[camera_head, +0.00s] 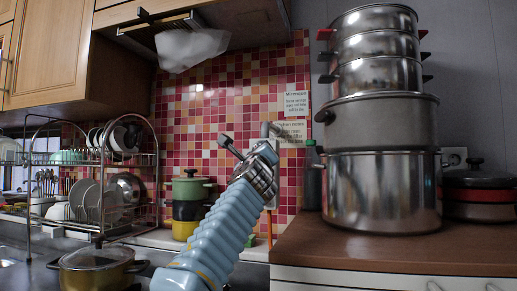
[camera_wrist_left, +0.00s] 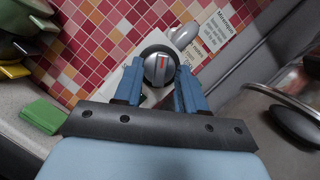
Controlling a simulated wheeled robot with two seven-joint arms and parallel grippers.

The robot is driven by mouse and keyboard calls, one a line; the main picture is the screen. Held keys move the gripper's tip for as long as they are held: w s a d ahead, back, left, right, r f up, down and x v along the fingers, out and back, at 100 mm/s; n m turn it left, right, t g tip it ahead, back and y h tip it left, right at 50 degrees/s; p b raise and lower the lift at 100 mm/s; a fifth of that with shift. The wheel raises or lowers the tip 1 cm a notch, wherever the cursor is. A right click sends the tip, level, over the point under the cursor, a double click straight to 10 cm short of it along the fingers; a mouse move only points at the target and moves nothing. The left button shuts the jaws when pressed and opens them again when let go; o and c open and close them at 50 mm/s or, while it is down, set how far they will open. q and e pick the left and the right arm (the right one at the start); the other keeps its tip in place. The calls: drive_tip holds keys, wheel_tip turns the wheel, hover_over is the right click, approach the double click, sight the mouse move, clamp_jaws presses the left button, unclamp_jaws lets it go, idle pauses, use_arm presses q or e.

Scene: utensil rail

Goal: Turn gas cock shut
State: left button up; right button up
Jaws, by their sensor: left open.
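The gas cock (camera_wrist_left: 160,68) is a round silver-grey knob with a red mark across its face. In the left wrist view it sits between the two blue fingers of my left gripper (camera_wrist_left: 160,88). The fingers are apart, one on each side of the knob; I cannot tell whether either touches it. In the head view my left gripper (camera_head: 262,155) reaches toward the tiled wall beside a grey pipe (camera_head: 270,128), and the knob is hidden behind it. My right gripper is not in view.
Tall steel pots (camera_head: 382,190) stand on the brown counter (camera_head: 400,250) to the right. Stacked coloured pots (camera_head: 190,190) and a dish rack (camera_head: 100,235) are at left. Paper notices (camera_head: 296,103) hang on the wall. A green block (camera_wrist_left: 43,116) lies near the gripper.

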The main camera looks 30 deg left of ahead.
use_arm(q)
clamp_jaws()
drive_tip(key=n+g, duration=0.1)
drive_tip(key=n, duration=0.1)
drive_tip(key=n+y, duration=0.1)
drive_tip(key=n, duration=0.1)
drive_tip(key=n+g, duration=0.1)
drive_tip(key=n, duration=0.1)
drive_tip(key=shift+d+r+n+g, duration=0.15)
drive_tip(key=shift+r+n+g, duration=0.15)
drive_tip(key=shift+n, duration=0.1)
drive_tip(key=shift+f, duration=0.1)
unclamp_jaws()
drive_tip(key=shift+f, duration=0.1)
